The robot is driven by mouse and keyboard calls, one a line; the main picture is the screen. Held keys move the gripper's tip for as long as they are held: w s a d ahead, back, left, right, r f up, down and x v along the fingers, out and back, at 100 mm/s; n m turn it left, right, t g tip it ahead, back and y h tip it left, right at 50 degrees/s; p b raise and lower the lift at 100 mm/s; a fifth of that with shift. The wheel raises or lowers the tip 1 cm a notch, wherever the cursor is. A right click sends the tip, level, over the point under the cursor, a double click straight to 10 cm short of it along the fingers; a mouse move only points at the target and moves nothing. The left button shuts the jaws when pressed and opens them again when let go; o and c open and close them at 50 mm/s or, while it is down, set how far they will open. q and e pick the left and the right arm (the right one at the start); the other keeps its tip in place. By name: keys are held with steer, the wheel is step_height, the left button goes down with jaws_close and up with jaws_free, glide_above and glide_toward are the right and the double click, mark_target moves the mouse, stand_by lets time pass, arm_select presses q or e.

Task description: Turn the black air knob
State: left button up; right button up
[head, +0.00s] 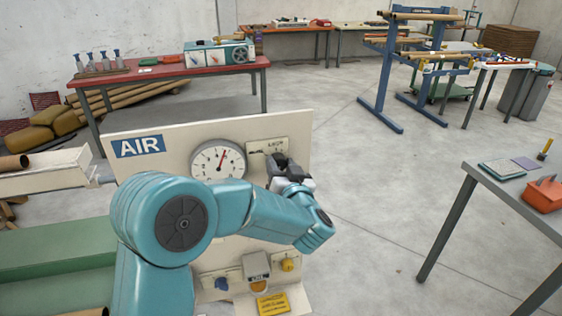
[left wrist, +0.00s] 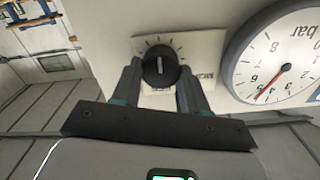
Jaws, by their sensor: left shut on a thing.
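The black air knob (left wrist: 161,66) sits on a pale scale plate (left wrist: 205,50) on the air panel (head: 180,130), with a light pointer line on its face. My left gripper (left wrist: 160,85) is shut on the knob, one finger on each side of it. In the head view my left gripper (head: 282,165) reaches the panel right of the gauge and hides the knob. A round white pressure gauge (head: 218,160) with a red needle is beside it; the gauge also shows in the left wrist view (left wrist: 285,60). My right gripper is not in view.
Below on the panel are a blue knob (head: 221,284), a grey box (head: 257,266) and a yellow knob (head: 288,264). The floor (head: 370,190) between is clear.

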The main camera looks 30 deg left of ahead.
arm_select(q)
steer(key=m+p, duration=0.4)
steer(key=shift+r, duration=0.15)
steer(key=shift+w+f+m+p, duration=0.1)
steer(key=shift+f+m+p, duration=0.1)
steer(key=shift+m+p, duration=1.55)
steer(key=shift+m+b, duration=0.3)
steer(key=shift+m, duration=0.35)
steer(key=shift+d, duration=0.1)
steer(key=o, duration=1.1)
steer(key=shift+c, duration=0.2)
